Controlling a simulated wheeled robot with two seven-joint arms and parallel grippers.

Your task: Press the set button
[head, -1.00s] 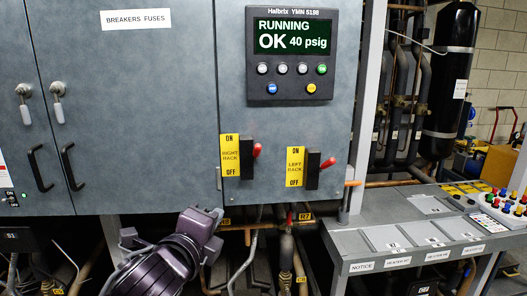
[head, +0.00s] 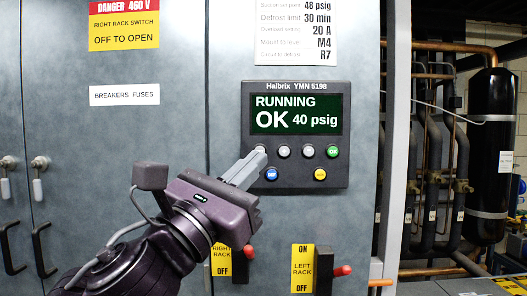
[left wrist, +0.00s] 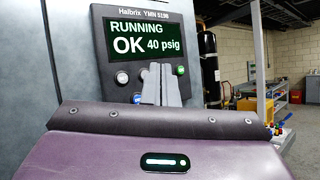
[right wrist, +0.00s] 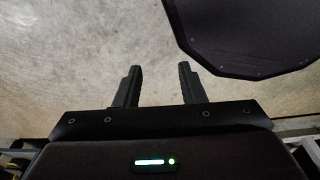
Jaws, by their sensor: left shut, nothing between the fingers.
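The controller panel (head: 295,183) on the grey cabinet reads "RUNNING OK 40 psig". Its top row has pale buttons and a green button (head: 333,151); below are a blue button (head: 271,174) and a yellow button (head: 320,174). The button labels are too small to read surely, so I cannot tell which is set. My left gripper (head: 260,155) is shut and empty, its tips over the leftmost top button, just above the blue one. Contact cannot be told. In the left wrist view the fingers (left wrist: 161,72) cover part of the button rows. My right gripper (right wrist: 161,72) is open and empty over the floor.
The right rack switch (head: 246,252) and left rack switch (head: 325,271), with red handles, stick out below the panel. A danger sign (head: 124,28) and a settings sheet (head: 296,25) are on the cabinet. Pipes and a black tank (head: 492,150) stand to the right.

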